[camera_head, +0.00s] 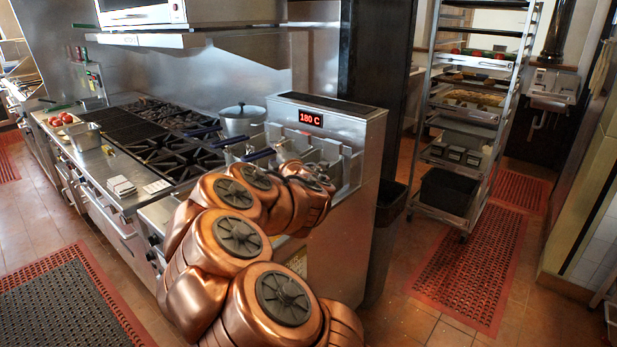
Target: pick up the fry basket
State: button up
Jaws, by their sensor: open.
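The fryer (345,125) is a steel unit with a red display reading 180 C. Fry basket handles with dark blue grips show at its left front, one grip (258,155) nearer and another (231,142) further left. The wire part of the baskets sits down in the fryer well and is mostly hidden by my copper arm. My gripper (298,174) is dark and small at the arm's end, over the fryer's front edge, close to the nearer handle. It is open, with its fingers largely hidden. I cannot tell whether it touches a basket.
A stove with black grates (165,150) adjoins the fryer on the left, with a steel pot (240,120) at its back. A tray rack (468,150) stands to the right. Floor mats (470,265) lie on the tiles, and the aisle floor is clear.

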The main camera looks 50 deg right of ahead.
jog(key=shift+p+x, duration=0.3)
jog(key=shift+x, duration=0.85)
jog(key=shift+w+d, duration=0.25)
jog(key=shift+w, duration=0.3)
jog(key=shift+c, duration=0.4)
grip_shut()
jog(key=shift+r, duration=0.1)
